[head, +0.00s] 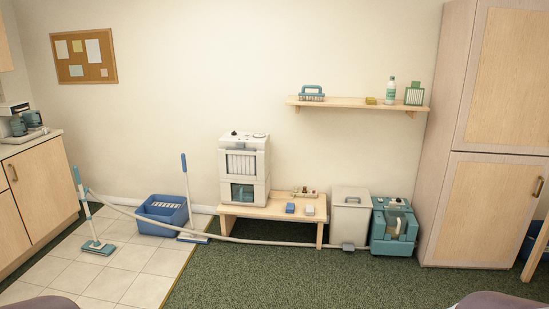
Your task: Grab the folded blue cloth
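A small blue item (290,208) lies on the low wooden bench (262,212), right of the white appliance. It may be the folded blue cloth, but it is too small to be sure. A similar small pale item (309,210) lies just right of it. Neither of my grippers is in view.
A white appliance (243,167) stands on the bench's left side. A pale bin (349,216) and a teal machine (394,226) stand right of the bench. A hose (270,242) runs along the floor before it. The green carpet (290,280) in front is clear.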

